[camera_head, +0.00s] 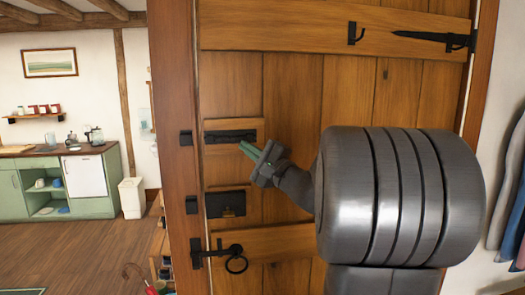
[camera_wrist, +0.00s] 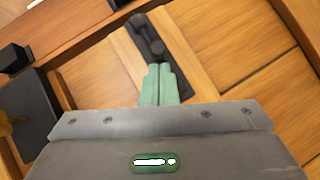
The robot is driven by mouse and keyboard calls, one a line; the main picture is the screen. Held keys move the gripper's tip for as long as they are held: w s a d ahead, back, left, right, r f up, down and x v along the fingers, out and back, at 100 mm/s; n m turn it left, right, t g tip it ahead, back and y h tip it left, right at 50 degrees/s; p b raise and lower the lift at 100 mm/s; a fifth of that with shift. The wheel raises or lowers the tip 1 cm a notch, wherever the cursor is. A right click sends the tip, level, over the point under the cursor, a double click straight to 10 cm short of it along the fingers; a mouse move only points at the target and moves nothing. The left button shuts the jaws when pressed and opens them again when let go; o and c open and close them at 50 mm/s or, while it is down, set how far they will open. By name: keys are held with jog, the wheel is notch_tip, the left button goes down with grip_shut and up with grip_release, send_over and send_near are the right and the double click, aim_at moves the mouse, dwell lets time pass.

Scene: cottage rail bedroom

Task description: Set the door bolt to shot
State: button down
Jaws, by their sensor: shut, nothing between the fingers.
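The black door bolt (camera_head: 228,137) is mounted level on a raised wooden block on the plank door. A black keeper (camera_head: 186,138) sits on the door frame to its left. I see bare wood between bolt and keeper. In the wrist view the bolt (camera_wrist: 147,36) shows as a dark bar with rounded raised parts, just beyond my fingertips. My gripper (camera_head: 246,149) has green fingers, shut and empty, just below the bolt's right end. In the wrist view the fingers (camera_wrist: 160,74) are together; I cannot tell whether they touch the bolt.
Below the bolt are a black lock box (camera_head: 226,204) and a ring-handled latch (camera_head: 236,258). A hook (camera_head: 355,32) and strap hinge (camera_head: 440,40) are higher on the door. Clothes (camera_head: 510,200) hang at the right. A green kitchen counter (camera_head: 55,182) stands far left.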

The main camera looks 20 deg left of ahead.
aim_at(230, 139)
jog(key=shift+a+r, duration=0.1)
jog(key=shift+a, duration=0.2)
jog(key=shift+s, duration=0.1)
jog(key=s+a+b, duration=0.1)
jog(key=a+b, duration=0.1)
jog(key=a, duration=0.1)
jog(key=s+a+b, duration=0.1)
jog(key=b, duration=0.1)
jog(key=shift+s+a, duration=0.15)
jog(key=shift+s, duration=0.15)
